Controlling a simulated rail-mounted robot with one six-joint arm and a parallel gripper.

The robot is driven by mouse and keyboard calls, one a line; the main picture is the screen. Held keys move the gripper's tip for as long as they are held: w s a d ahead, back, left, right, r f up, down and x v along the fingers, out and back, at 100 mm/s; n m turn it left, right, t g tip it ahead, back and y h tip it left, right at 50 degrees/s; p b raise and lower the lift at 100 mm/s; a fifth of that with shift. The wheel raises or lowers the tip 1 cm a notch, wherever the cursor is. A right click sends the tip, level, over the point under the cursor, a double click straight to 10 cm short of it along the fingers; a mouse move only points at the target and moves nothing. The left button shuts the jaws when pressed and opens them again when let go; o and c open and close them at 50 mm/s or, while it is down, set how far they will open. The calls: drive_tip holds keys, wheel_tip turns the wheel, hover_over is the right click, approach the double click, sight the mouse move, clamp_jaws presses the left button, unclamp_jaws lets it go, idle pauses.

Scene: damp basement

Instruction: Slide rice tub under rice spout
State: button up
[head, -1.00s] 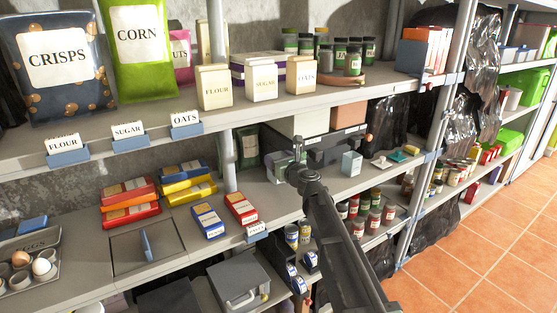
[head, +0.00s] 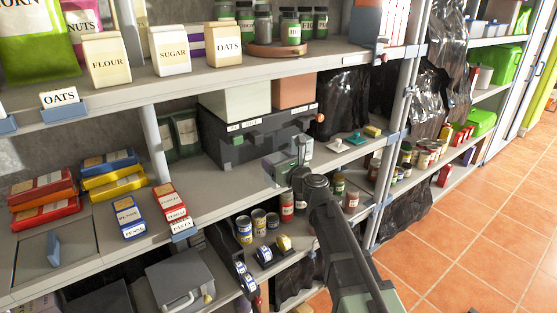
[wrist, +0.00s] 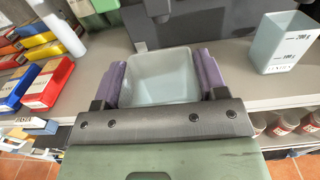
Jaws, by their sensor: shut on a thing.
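The rice tub, a pale translucent open tub (wrist: 163,75), sits between my gripper's purple fingers (wrist: 163,82) in the wrist view. The fingers are shut on its sides, and it looks empty. In the head view my gripper (head: 287,168) is at the middle shelf, in front of the dark dispenser (head: 222,140); my wrist partly hides the tub. The dispenser carries a pale hopper and a terracotta hopper. In the wrist view its dark front (wrist: 215,22) is just beyond the tub. I cannot make out which outlet is the rice spout, or whether the tub touches the shelf.
A pale measuring cup (wrist: 288,45) with gram marks stands right of the tub, apart from it. Red and blue packets (head: 130,217) lie to the left on the shelf (head: 190,195). Tins and jars fill the shelf below.

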drive_tip(key=shift+w+a+f+b, duration=0.3)
drive_tip(key=shift+w+a+f, duration=0.1)
drive_tip(key=shift+w, duration=0.1)
drive_tip(key=w+a+f+b, duration=0.1)
drive_tip(key=w, duration=0.1)
drive_tip(key=w+a+f+b, duration=0.1)
drive_tip(key=shift+w+a+f, duration=0.1)
drive_tip(key=shift+w+a, duration=0.2)
drive_tip(key=shift+w, duration=0.1)
drive_tip(key=x, duration=0.4)
drive_tip(key=shift+w+a, duration=0.15)
drive_tip(key=shift+x, duration=0.75)
drive_tip(key=shift+f+b, duration=0.5)
drive_tip(key=shift+b, duration=0.05)
drive_tip(key=o, duration=1)
